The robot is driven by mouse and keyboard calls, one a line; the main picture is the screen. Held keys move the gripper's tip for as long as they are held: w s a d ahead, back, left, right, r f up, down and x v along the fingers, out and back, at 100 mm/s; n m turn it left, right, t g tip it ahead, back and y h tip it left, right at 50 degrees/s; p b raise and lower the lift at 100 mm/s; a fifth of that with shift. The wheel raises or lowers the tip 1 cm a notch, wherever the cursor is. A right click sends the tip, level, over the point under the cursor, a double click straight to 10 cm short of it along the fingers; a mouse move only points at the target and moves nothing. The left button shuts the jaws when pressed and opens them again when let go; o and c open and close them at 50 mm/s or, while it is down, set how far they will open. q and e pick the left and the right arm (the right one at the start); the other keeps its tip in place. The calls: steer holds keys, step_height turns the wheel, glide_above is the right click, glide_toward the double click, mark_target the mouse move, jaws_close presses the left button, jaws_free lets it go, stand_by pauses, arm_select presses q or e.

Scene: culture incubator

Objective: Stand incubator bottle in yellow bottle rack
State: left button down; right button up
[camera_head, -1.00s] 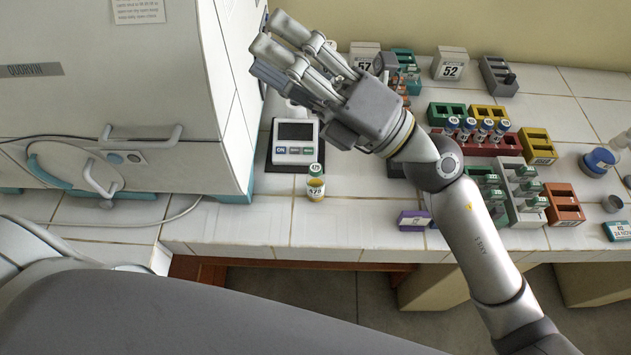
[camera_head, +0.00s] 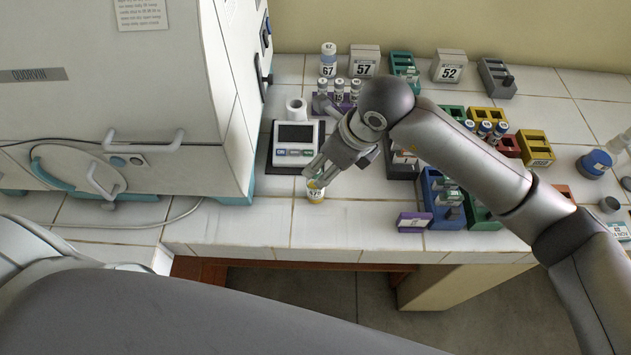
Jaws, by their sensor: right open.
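A small bottle (camera_head: 315,196) with a yellow lower band and a number label stands upright on the tiled bench, in front of the scale. My right gripper (camera_head: 318,180) reaches down from the upper right with its fingers around the bottle's top, which they partly hide. It is open; whether the fingers touch the bottle I cannot tell. A yellow rack (camera_head: 535,150) with empty-looking slots and a front label stands at the right. Another yellow rack (camera_head: 488,116) lies behind it, partly hidden by tubes and my arm. My left gripper is not in view.
A digital scale (camera_head: 294,150) stands just behind the bottle, and the large incubator (camera_head: 120,100) fills the left. Purple, blue, green and red racks crowd the right, with a small purple block (camera_head: 413,222) near the front edge. The bench left of the bottle is clear.

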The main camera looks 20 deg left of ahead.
steer(key=shift+x, duration=0.9)
steer(key=shift+w+a+f+p, duration=0.1)
steer(key=shift+a+f+p, duration=0.3)
steer(key=shift+p, duration=0.25)
steer(key=p+x, duration=0.1)
steer(key=x, duration=0.2)
steer(key=shift+f+p, duration=0.15)
steer(key=shift+p, duration=0.15)
steer(key=shift+w+a+f, duration=0.15)
steer(key=shift+a+f, duration=0.05)
steer(key=shift+f, duration=0.3)
jaws_close()
steer(key=shift+r, duration=0.15)
